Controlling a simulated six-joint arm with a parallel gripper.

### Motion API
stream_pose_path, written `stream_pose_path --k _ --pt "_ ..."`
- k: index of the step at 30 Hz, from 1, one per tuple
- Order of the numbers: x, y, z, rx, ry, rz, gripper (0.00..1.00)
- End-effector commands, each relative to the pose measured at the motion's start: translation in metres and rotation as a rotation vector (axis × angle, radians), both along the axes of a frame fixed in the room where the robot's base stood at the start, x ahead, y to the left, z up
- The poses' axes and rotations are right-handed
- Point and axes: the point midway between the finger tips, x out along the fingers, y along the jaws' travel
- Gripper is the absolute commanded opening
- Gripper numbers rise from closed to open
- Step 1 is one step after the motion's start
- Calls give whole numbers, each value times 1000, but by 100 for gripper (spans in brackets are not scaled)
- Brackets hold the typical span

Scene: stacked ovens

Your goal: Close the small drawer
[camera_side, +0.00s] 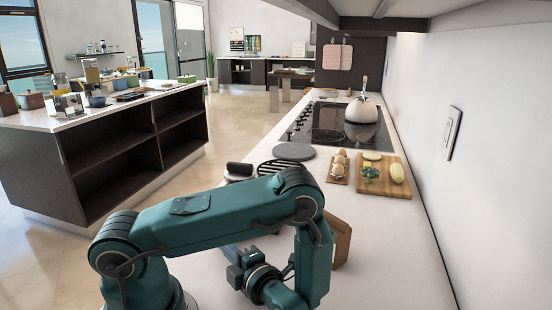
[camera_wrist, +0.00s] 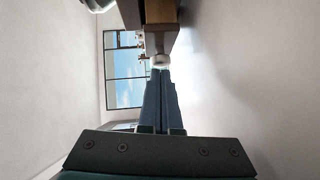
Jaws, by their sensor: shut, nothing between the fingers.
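A small wooden box (camera_side: 341,240), likely the one with the small drawer, stands on the counter behind my arm in the side view and is partly hidden by it. In the wrist view, a brown wooden and dark body (camera_wrist: 160,18) hangs in from the top edge, with a pale round knob (camera_wrist: 161,60) at its lower end. My gripper (camera_wrist: 160,74) is shut and empty, its fingertips close to the knob; I cannot tell whether they touch it. How far the drawer stands open cannot be seen. My fingers are hidden in the side view.
On the counter are a cutting board (camera_side: 383,184) with vegetables, an egg tray (camera_side: 338,168), a dark round plate (camera_side: 294,151), and a kettle (camera_side: 362,108) on the cooktop (camera_side: 335,125). A white wall (camera_side: 480,190) bounds the right. An island (camera_side: 95,150) stands at left.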

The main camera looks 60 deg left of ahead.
Motion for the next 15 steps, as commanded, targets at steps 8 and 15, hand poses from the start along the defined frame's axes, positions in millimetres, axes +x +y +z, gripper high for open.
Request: stream_pose_path --k 8,15 --pt "19 21 -1 -2 -2 9 0" --pt "39 42 0 0 1 4 0"
